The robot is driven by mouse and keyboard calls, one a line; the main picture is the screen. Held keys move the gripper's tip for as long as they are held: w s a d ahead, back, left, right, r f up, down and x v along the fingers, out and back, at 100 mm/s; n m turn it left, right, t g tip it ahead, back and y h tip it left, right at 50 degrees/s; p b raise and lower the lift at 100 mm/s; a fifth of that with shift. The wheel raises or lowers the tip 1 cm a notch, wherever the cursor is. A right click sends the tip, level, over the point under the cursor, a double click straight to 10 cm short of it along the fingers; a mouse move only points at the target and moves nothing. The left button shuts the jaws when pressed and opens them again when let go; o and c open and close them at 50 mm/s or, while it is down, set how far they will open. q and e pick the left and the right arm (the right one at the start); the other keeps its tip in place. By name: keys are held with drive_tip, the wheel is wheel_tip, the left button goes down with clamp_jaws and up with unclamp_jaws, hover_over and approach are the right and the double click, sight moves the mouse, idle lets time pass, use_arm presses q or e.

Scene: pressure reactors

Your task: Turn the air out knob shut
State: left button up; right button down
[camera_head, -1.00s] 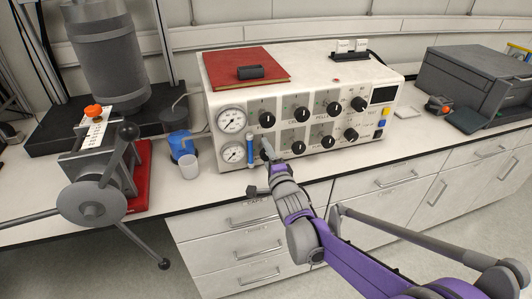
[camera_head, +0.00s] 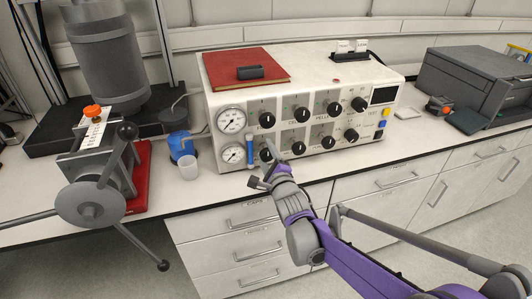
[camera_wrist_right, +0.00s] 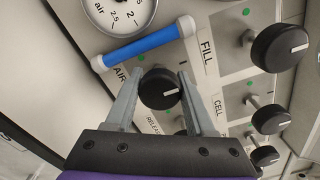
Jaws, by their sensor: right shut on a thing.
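The air out knob (camera_wrist_right: 160,88) is a round black knob with a white pointer line. It sits on the reactor's control panel beside a label of which "AIR" is readable. In the head view it is the left knob of the lower row (camera_head: 267,155), partly behind my gripper. My right gripper (camera_wrist_right: 160,84) has one finger on each side of this knob and is shut on it. It also shows in the head view (camera_head: 270,158) at the panel front. In the wrist view the pointer line points to the right, slightly downward. My left gripper is not in view.
The FILL knob (camera_wrist_right: 279,48) and other black knobs are nearby. A blue cup (camera_head: 181,147), a clear cup (camera_head: 188,167) and a spoked handwheel (camera_head: 90,204) stand left.

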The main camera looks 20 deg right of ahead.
drive_tip(key=shift+c, duration=1.3)
unclamp_jaws()
drive_tip(key=shift+s, duration=0.1)
drive_tip(key=s, duration=1)
drive_tip(key=shift+s+d+p, duration=0.2)
drive_tip(key=shift+s+p, duration=0.15)
